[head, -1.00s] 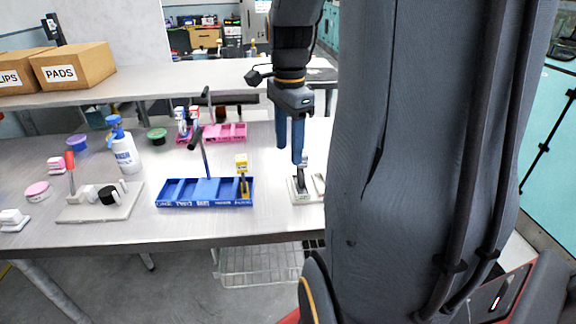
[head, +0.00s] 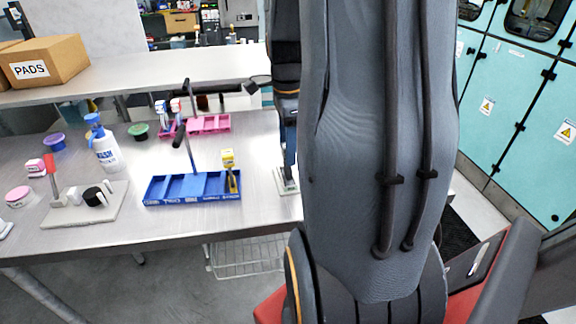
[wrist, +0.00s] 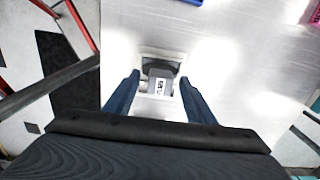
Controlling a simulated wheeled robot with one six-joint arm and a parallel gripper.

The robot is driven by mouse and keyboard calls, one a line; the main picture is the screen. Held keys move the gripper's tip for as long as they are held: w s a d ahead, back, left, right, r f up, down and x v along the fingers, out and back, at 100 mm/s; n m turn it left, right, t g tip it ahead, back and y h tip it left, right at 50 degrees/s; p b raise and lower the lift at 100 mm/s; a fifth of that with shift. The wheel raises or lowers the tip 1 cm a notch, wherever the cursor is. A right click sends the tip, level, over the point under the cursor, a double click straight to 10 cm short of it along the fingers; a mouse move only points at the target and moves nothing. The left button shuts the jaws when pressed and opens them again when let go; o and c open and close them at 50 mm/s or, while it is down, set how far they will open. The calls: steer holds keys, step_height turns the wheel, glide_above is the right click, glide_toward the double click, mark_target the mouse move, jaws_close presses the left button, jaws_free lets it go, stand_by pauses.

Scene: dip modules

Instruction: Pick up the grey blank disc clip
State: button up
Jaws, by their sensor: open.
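A grey clip (wrist: 160,84) with a white label, its print too small to read surely, stands on a pale plate (wrist: 148,113) in the wrist view. My gripper (wrist: 159,77) is open, with one blue finger on each side of the clip; I cannot tell whether they touch it. In the head view, the plate (head: 285,188) lies at the table's right part, and a finger of my gripper (head: 289,158) shows just above it. My own arm hides the rest of the gripper and most of the clip there.
Left of the plate is a blue compartment tray (head: 163,200) holding a yellow-labelled piece (head: 228,160). A pink tray (head: 212,124) stands behind it. Farther left are a spray bottle (head: 104,148) and a pale board (head: 75,217) with parts. The table's front edge is close to the plate.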

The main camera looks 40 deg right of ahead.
steer(key=shift+f, duration=0.1)
jaws_close()
stand_by(0.3)
